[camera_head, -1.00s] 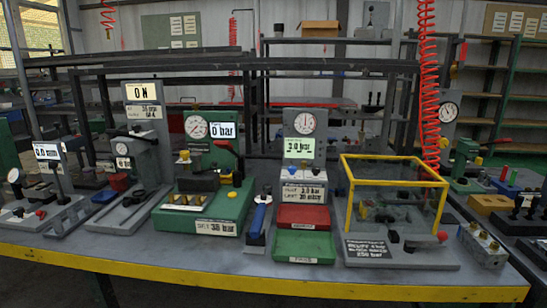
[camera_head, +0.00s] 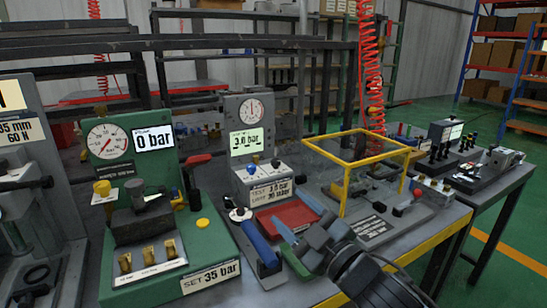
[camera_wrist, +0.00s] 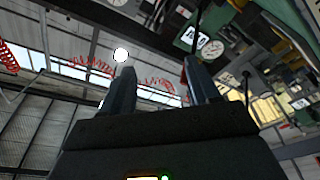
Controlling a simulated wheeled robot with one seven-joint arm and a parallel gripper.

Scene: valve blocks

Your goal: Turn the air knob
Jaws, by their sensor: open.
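No label reading "air" can be made out, so I cannot tell for sure which knob is the air knob. The grey test unit (camera_head: 251,136) stands in the middle of the bench, with a dial and a bright pressure display. Small blue and dark knobs (camera_head: 253,160) sit on its white front block. The green press unit (camera_head: 130,155) at left shows 0 bar and carries a yellow knob (camera_head: 102,188). My gripper (camera_head: 312,235) is in front of the grey unit, lower right of its knobs and apart from them. In the wrist view its two fingers (camera_wrist: 156,65) are spread and empty.
A red tray (camera_head: 288,217) and a blue-handled tool (camera_head: 258,243) lie near my gripper. A yellow frame (camera_head: 345,160) stands to the right. A coiled red hose (camera_head: 370,70) hangs behind it. Open green floor (camera_head: 510,215) lies at far right.

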